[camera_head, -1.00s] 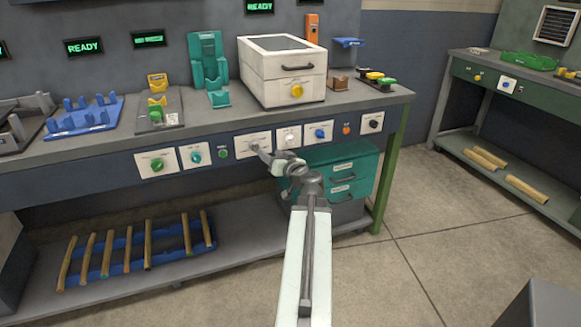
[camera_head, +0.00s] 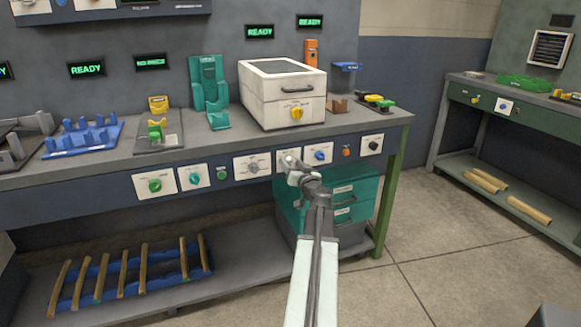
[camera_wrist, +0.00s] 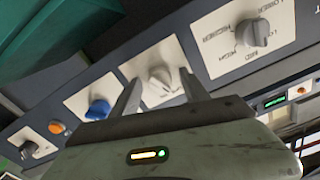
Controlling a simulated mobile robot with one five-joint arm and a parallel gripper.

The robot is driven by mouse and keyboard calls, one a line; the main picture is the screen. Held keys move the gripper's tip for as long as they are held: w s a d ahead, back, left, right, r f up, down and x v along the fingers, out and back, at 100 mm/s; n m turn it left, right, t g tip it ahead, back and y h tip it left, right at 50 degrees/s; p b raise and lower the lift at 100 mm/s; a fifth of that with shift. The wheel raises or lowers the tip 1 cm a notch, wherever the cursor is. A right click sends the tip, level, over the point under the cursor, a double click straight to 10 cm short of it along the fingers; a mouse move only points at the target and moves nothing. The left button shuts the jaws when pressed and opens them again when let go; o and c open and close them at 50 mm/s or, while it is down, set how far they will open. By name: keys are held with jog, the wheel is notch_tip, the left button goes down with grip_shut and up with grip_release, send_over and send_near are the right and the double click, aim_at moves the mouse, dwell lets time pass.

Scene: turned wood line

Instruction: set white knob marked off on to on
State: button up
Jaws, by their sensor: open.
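The white knob (camera_wrist: 160,78) is on a pale square plate in the front panel of the bench. In the wrist view it lies between the two fingertips of my gripper (camera_wrist: 160,76). The fingers are open, one on each side of it, and I cannot tell whether they touch it. In the head view my gripper (camera_head: 291,165) is in front of the plate and covers most of the knob. The plate's marking and the knob's setting cannot be read.
A grey knob (camera_wrist: 250,35) with several markings and a blue knob (camera_wrist: 98,110) flank the white one. An orange button (camera_wrist: 57,127) and a black knob (camera_head: 373,146) are farther along. Teal drawers (camera_head: 340,200) stand below the panel.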

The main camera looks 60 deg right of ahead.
jog(key=c, duration=1.2)
jog(key=shift+a, duration=0.55)
grip_shut()
jog(key=shift+d, duration=0.35)
jog(key=shift+d+m, duration=0.15)
jog(key=shift+m, duration=0.25)
jog(key=m, duration=0.4)
jog(key=shift+m, duration=0.3)
jog(key=shift+w+r+m, duration=0.1)
jog(key=shift+m, duration=1.6)
